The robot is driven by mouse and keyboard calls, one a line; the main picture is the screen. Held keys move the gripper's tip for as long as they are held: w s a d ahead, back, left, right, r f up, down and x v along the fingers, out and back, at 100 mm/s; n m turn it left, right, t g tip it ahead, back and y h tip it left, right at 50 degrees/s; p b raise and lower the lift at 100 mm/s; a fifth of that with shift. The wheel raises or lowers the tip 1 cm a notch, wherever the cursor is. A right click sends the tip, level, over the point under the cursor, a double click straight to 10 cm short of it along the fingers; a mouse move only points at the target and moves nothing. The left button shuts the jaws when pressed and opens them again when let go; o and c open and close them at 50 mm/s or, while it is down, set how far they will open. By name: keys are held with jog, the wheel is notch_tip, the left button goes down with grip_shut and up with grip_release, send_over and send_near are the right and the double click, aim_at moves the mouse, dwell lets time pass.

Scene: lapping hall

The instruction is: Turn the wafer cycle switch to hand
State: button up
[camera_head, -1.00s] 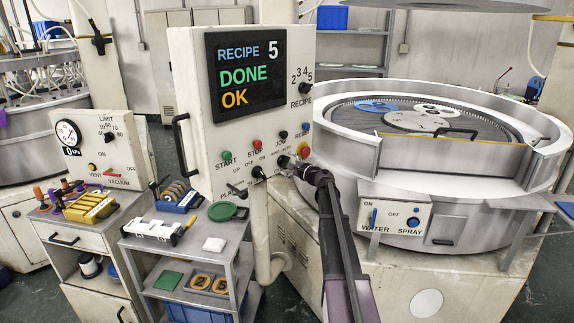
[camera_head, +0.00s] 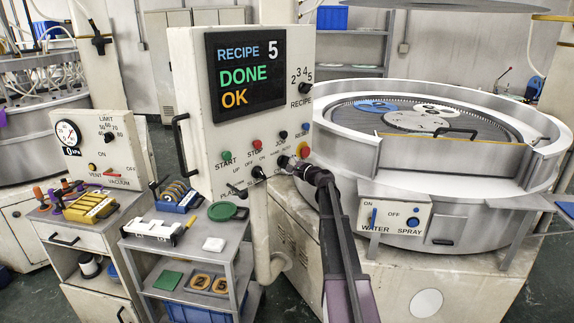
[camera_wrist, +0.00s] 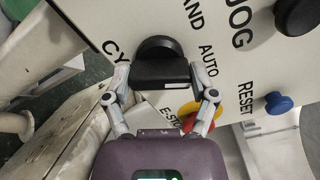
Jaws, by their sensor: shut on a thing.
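The cycle switch is a black knob (camera_wrist: 160,50) on the pale panel, with the partly hidden "CY" lettering to its left in the wrist view. The "HAND" label, cut at the top edge, and the "AUTO" label (camera_wrist: 208,60) lie to its right. My gripper (camera_wrist: 160,75) has its two fingers closed on either side of the knob's bar. I cannot tell which label the knob points to. In the head view my gripper (camera_head: 289,162) reaches the lower right of the control panel (camera_head: 205,130) and largely hides the switch.
The red emergency stop (camera_head: 304,151) is close beside my gripper. A blue reset button (camera_wrist: 278,103) and a black jog knob (camera_wrist: 298,14) are nearby. The panel screen (camera_head: 245,75) reads "RECIPE 5 DONE OK". The round lapping machine (camera_head: 450,205) stands to the right.

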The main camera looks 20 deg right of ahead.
jog(key=n, duration=0.5)
jog(key=shift+w+n, duration=0.1)
jog(key=shift+n, duration=0.2)
jog(key=n, duration=0.5)
dwell(0.4)
jog(key=o, duration=1)
jog(key=shift+v, duration=6.05)
